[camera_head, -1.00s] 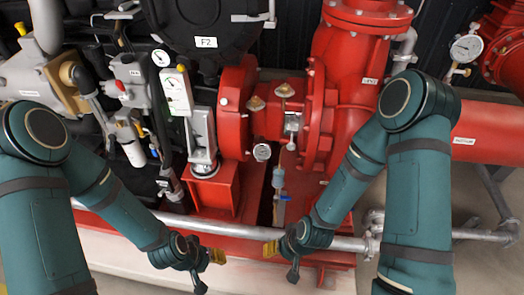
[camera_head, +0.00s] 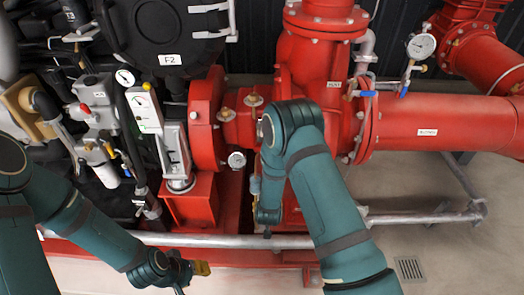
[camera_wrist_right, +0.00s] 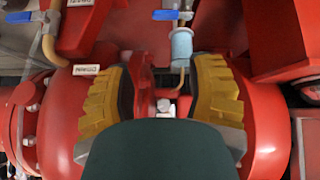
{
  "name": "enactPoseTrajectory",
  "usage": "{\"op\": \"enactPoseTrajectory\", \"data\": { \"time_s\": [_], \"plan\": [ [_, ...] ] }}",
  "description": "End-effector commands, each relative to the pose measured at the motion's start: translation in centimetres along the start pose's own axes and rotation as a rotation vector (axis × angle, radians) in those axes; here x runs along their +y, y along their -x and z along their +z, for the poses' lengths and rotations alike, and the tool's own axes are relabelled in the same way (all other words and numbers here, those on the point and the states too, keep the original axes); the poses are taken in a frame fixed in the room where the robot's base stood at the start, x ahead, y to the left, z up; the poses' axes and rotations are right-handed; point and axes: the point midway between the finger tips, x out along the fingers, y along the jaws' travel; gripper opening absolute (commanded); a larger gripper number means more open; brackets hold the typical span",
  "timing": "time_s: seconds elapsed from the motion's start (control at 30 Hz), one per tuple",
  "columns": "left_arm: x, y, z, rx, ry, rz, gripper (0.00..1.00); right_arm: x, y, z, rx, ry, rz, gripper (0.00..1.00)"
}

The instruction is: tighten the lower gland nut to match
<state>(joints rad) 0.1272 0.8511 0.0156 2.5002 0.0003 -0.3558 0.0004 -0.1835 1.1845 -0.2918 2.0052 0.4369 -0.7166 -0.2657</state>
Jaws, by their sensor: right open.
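In the right wrist view, my right gripper (camera_wrist_right: 162,98) is open, its two yellow-padded fingers apart on either side of a small silver fitting (camera_wrist_right: 165,106). The fitting sits by a red bracket on the pump; I cannot tell whether it is the lower gland nut, and the dark green wrist hides what is below it. I see no contact. In the head view my right arm covers the pump's shaft area, and the right fingers are hidden. My left gripper (camera_head: 201,268) is low left, near the silver rail; its opening is unclear.
In the right wrist view, a blue-handled valve (camera_wrist_right: 172,15) and pale blue cylinder (camera_wrist_right: 181,43) are close to the fingers. A silver rail (camera_head: 205,240) runs along the front.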

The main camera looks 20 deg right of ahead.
Motion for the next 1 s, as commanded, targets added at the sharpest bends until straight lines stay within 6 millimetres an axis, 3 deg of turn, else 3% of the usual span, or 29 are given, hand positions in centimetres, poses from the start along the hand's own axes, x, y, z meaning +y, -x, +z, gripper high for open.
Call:
{"op": "enactPoseTrajectory", "data": {
  "time_s": [0.03, 0.1, 0.2, 0.3, 0.57, 1.0],
  "plan": [
    [0.2, 0.6, 0.0, -0.002, 0.000, 0.000, 0.47, -0.2, -1.1, -2.7, 0.093, 0.046, 0.055, 0.54],
    [0.3, 0.9, 0.1, -0.004, 0.000, 0.000, 0.47, -0.2, -2.1, -6.2, 0.215, 0.093, 0.133, 0.54],
    [0.5, 1.3, 0.1, -0.006, 0.001, 0.000, 0.47, -0.6, -2.5, -10.1, 0.352, 0.145, 0.214, 0.54],
    [0.5, 1.4, 0.1, -0.007, 0.001, 0.000, 0.47, -1.0, -2.5, -12.4, 0.436, 0.173, 0.262, 0.54],
    [0.4, 1.0, 0.2, -0.007, 0.001, 0.000, 0.47, -0.8, -3.8, -14.2, 0.476, 0.182, 0.286, 0.54],
    [-0.3, -0.9, -0.1, 0.003, -0.001, 0.000, 0.47, 1.0, -10.7, -17.8, 0.474, 0.181, 0.284, 0.54]
  ]
}}
